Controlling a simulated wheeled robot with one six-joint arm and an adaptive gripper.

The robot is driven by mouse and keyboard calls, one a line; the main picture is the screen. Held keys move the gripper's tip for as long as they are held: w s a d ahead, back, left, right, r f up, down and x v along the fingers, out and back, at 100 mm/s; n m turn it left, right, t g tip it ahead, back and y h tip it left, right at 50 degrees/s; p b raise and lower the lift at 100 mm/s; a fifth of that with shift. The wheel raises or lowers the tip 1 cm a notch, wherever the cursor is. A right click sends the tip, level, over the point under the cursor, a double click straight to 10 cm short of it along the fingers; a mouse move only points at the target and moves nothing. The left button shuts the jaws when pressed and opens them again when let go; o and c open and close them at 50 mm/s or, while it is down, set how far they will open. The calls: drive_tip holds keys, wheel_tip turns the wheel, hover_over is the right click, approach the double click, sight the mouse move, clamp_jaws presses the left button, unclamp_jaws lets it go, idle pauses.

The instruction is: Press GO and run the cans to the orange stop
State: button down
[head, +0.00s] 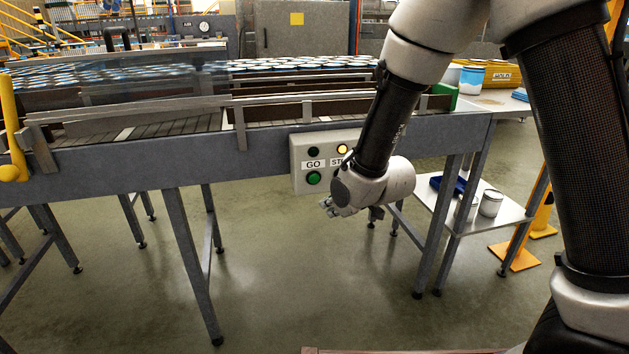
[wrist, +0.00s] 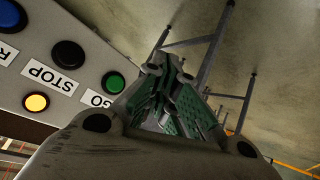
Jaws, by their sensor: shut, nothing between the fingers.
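The grey control box (head: 300,165) hangs on the conveyor's front side. Its green button (head: 313,178) sits under the GO label (head: 313,164); the STOP side is partly behind my arm. A yellow lamp (head: 342,149) is lit. In the wrist view the green button (wrist: 113,82), the black button (wrist: 69,54) and the lit lamp (wrist: 36,102) show. My gripper (head: 334,210) is shut and empty, beside and below the box; its fingers (wrist: 165,75) look apart from the green button. Many blue-and-white cans (head: 300,63) stand on the conveyor, blurred at left.
The conveyor (head: 240,150) crosses the view on grey legs. A side table (head: 490,103) at right carries a can (head: 471,80) and a yellow HOLD bin (head: 503,75). The floor in front is clear.

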sight(314, 178)
drive_tip(key=shift+w+a, duration=0.4)
drive_tip(key=shift+w, duration=1)
drive_tip(key=shift+w+a, duration=0.35)
drive_tip(key=shift+w, duration=1.1)
drive_tip(key=shift+w+a, duration=0.4)
drive_tip(key=shift+w, duration=1)
drive_tip(key=shift+w+a, duration=0.15)
drive_tip(key=shift+w, duration=0.25)
